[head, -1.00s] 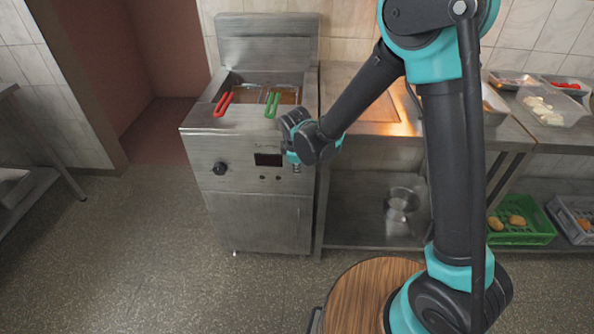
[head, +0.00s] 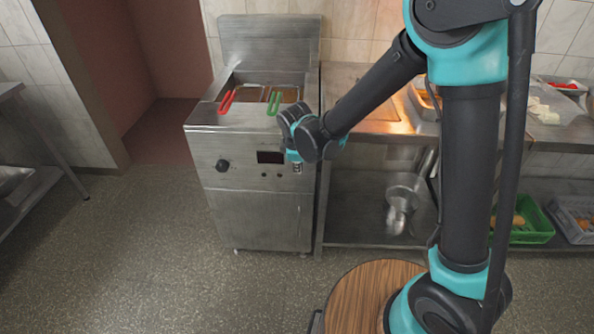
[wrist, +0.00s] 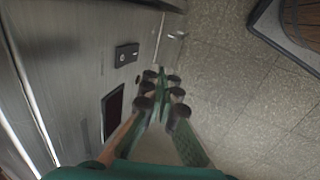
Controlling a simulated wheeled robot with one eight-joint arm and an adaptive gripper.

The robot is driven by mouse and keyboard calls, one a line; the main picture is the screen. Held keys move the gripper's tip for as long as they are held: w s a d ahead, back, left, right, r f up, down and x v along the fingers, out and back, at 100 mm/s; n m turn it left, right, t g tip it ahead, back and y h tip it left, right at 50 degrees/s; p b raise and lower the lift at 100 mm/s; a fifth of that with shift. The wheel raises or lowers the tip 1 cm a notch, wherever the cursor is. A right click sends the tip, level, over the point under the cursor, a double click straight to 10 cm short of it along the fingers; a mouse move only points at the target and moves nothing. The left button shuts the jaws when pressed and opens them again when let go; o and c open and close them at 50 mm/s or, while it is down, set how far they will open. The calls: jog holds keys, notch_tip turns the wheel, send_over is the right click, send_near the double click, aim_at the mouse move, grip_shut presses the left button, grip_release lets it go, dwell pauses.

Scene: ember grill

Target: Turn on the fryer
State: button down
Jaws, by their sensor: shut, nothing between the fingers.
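The fryer (head: 232,147) is a stainless steel cabinet with a raised back. Its front panel has a black round knob (head: 222,165), a dark display (head: 270,157) and small dark buttons below the display. The wrist view shows the dark display (wrist: 112,110) and a black switch plate (wrist: 126,56) on the steel front. My gripper (head: 297,168) is in front of the panel's right side, right of the display. In the wrist view my gripper (wrist: 166,90) is shut and empty, beside the steel front. I cannot tell whether it touches the panel.
Baskets with a red handle (head: 227,101) and a green handle (head: 274,103) sit in the fryer top. A steel counter (head: 345,84) adjoins on the right, with a pot (head: 402,190) on its lower shelf. A green crate (head: 535,225) stands further right. The floor before the fryer is clear.

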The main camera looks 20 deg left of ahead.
jog(key=v, duration=0.7)
jog(key=shift+r, duration=0.2)
jog(key=shift+s, duration=0.1)
